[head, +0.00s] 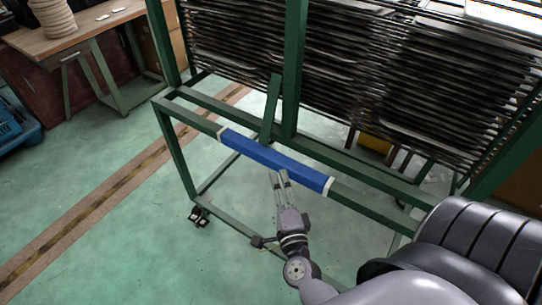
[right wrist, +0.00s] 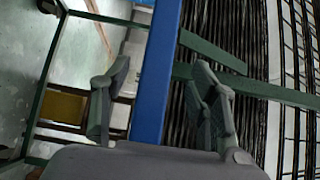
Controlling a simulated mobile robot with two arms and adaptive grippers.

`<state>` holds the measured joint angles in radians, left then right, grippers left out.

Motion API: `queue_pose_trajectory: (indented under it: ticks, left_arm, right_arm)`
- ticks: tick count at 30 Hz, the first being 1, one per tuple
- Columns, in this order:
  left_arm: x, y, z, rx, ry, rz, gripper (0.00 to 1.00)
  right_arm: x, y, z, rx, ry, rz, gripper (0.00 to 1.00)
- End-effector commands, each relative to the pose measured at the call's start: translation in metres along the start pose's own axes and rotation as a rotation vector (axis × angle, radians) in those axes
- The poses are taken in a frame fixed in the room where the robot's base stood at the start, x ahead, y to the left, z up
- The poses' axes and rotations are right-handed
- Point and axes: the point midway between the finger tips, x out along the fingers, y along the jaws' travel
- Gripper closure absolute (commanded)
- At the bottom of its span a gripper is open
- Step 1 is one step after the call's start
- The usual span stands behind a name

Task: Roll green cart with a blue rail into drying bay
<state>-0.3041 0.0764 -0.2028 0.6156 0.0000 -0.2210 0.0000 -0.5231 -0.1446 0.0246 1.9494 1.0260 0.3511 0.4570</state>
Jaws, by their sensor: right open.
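The green cart (head: 294,70) stands across the middle and right of the head view, its frame filled with stacked dark tray panels (head: 340,60). A blue rail (head: 275,161) with white end bands runs along its near bar. My right gripper (head: 280,176) is open just at the near side of the blue rail. In the right wrist view the blue rail (right wrist: 156,75) passes between the open fingers, which stand apart from it on both sides. My left gripper is not in view. I cannot make out the drying bay.
A striped floor line (head: 120,175) runs diagonally at the left. A wooden table (head: 75,35) with a stack of pale round things stands at the back left. A blue object (head: 14,125) lies at the left edge. The green floor left of the cart is clear.

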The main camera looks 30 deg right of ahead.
Motion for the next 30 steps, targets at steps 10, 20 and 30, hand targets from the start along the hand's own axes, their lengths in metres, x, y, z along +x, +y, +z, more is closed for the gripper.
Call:
queue_pose_trajectory:
  ticks: [10,20,30]
  left_arm:
    - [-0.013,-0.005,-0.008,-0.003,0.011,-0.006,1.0]
    - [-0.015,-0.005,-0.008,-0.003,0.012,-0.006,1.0]
    - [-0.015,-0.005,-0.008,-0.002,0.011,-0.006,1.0]
  right_arm:
    - [0.074,-0.002,0.001,-0.002,-0.002,-0.001,0.46]
    - [0.103,0.0,0.001,-0.001,-0.002,0.001,0.46]
    - [0.103,0.001,0.0,-0.002,-0.002,0.001,0.51]
